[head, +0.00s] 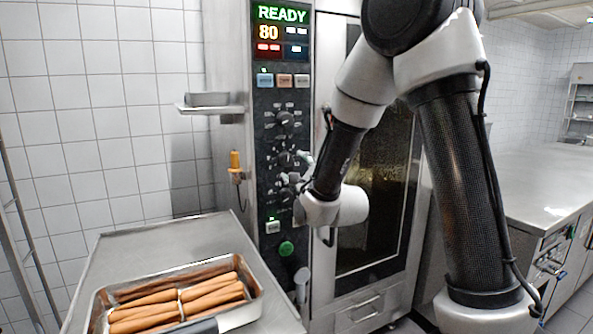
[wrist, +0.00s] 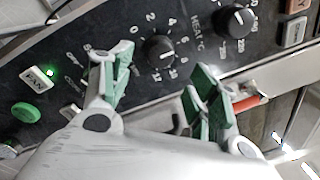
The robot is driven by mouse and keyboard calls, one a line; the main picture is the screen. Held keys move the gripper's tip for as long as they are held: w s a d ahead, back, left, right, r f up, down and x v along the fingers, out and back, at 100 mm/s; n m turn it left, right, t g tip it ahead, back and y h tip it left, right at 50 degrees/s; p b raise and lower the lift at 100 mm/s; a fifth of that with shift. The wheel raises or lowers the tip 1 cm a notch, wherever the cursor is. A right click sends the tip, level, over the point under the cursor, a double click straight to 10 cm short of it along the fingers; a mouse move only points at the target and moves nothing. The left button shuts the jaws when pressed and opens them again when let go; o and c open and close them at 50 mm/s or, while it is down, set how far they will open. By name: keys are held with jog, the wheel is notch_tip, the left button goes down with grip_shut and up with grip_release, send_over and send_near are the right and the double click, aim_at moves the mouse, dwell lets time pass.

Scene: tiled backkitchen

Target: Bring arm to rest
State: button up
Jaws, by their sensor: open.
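My gripper (head: 296,168) is in front of the dark control panel (head: 266,105) of the tall steel oven. In the wrist view its two green-padded fingers (wrist: 162,75) are spread apart, with nothing between them. A black knob (wrist: 160,48) with a number scale shows beyond the gap between the fingertips. I cannot tell whether a finger touches the panel. My arm is bent, reaching down and left from the upper right of the head view, and partly hides the oven door.
A steel table (head: 150,243) at lower left bears a metal tray (head: 243,312) of long orange-brown pieces. The oven door (head: 375,200) looks closed. An orange-handled item (head: 235,160) is at the oven's left side. A steel counter (head: 535,185) stands right.

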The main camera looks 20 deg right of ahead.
notch_tip(320, 180, down, 12)
jog(key=s+n+g, duration=0.3)
jog(key=n+g, duration=0.3)
jog(key=n, duration=0.3)
jog(key=s+d+f+n+g+h, duration=0.1)
jog(key=s+f+n+g, duration=0.15)
jog(key=s+n, duration=0.2)
jog(key=s+d+f+n+g, duration=0.1)
jog(key=s+n+g, duration=0.2)
jog(key=s, duration=0.2)
jog(key=s+d+r+n+g+h, duration=0.1)
jog(key=s+d+r+n, duration=0.2)
jog(key=s, duration=0.9)
jog(key=s+d+r+n+g+h, duration=0.1)
jog(key=s+d+r+n, duration=0.3)
jog(key=s+d+r, duration=0.5)
jog(key=s+r, duration=0.1)
jog(key=s, duration=0.2)
jog(key=shift+s+r+g, duration=0.15)
jog(key=shift+r+g, duration=0.2)
jog(key=shift+r, duration=0.05)
